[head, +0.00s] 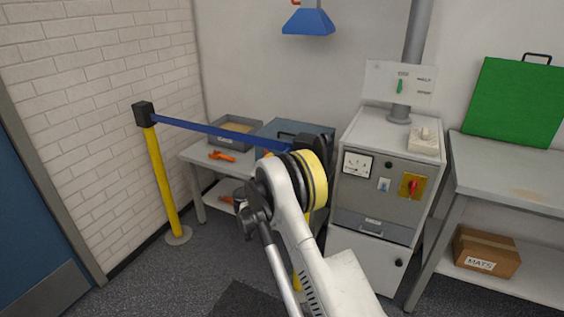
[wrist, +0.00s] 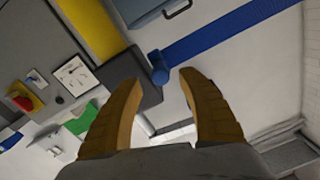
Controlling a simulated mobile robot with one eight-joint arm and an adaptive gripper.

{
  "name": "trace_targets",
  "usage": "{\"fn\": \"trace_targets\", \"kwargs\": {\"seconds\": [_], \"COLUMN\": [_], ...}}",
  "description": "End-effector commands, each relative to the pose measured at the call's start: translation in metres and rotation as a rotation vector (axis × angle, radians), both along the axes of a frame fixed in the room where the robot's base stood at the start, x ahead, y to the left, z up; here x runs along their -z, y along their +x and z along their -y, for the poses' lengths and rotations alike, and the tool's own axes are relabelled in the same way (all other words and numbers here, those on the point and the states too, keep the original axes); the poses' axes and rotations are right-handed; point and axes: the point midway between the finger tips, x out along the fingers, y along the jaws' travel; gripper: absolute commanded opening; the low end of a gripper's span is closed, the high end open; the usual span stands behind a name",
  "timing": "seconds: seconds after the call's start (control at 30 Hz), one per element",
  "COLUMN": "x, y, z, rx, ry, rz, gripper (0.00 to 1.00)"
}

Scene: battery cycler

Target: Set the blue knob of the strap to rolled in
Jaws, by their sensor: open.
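The blue strap (head: 215,131) is stretched out from the black head of the left yellow post (head: 165,185) toward the right, where my arm hides its end. In the wrist view the strap (wrist: 225,35) runs up to the blue knob (wrist: 159,74), beside a dark post head (wrist: 136,66). My gripper (wrist: 161,80) is open, with its two yellow-brown fingers on either side of the knob in the picture. No contact with the knob is visible, and the depth between them is hard to tell. In the head view my arm hides the knob and my fingertips.
A grey bench (head: 192,154) with a tray and orange tools stands behind the strap. The grey cycler cabinet (head: 378,185), with a red-yellow switch (head: 410,185), stands right of my arm. A table (head: 500,165) with a green board (head: 515,105) is farther right.

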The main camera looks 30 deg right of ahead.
Motion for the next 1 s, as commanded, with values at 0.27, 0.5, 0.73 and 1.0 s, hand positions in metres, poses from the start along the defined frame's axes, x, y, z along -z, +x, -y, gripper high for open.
{"fn": "trace_targets", "kwargs": {"seconds": [0.27, 0.5, 0.73, 1.0], "x": [0.001, -0.001, -0.001, -0.001], "y": [0.024, 0.027, 0.026, 0.027], "z": [0.028, 0.031, 0.031, 0.031], "rx": [0.000, -0.001, -0.001, -0.001], "ry": [-0.001, 0.000, 0.000, 0.000], "rz": [0.001, 0.000, 0.000, 0.000], "gripper": [0.47, 0.47, 0.09, 0.00]}}
